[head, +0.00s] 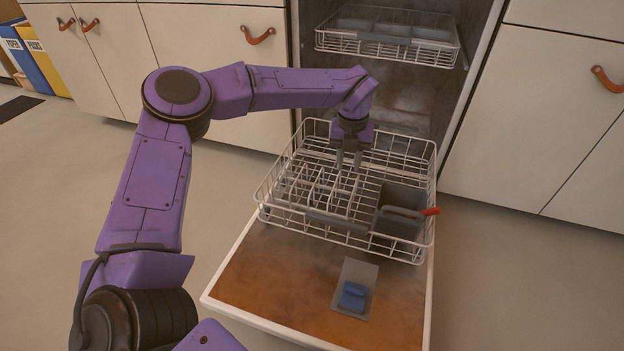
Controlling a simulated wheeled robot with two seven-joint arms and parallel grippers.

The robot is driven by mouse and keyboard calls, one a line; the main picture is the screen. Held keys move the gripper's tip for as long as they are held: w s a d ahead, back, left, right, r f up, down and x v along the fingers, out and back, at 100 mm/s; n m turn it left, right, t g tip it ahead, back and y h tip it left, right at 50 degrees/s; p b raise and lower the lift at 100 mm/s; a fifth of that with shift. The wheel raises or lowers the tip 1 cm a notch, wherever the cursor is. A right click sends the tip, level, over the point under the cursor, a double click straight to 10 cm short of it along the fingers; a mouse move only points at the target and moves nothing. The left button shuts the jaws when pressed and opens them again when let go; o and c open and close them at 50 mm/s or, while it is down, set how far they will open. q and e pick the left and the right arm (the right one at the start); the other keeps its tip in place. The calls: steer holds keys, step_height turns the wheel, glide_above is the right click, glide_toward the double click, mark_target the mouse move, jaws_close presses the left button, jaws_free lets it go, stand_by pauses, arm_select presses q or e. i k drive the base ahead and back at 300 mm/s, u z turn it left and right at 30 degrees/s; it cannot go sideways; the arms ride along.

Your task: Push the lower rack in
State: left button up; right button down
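The lower rack (290,208) is a white wire rack, pulled out over the open dishwasher door (260,270). It has a grey handle (336,221) on its front edge and a grey cutlery basket (402,196) at its right. My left gripper (348,164) points down over the middle of the rack, its fingers among or just above the wires. The fingers look a little apart with nothing seen between them. Whether they touch the rack cannot be told. My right gripper is not in view.
The upper rack (386,50) sits higher in the dishwasher. A red-ended utensil (428,212) sticks out of the basket's right side. A blue tablet (352,296) lies in the door's dispenser. Cabinets with leather pulls (258,36) flank the machine. Floor at right is clear.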

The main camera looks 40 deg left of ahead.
mark_target(325, 218)
steer(key=u, duration=1)
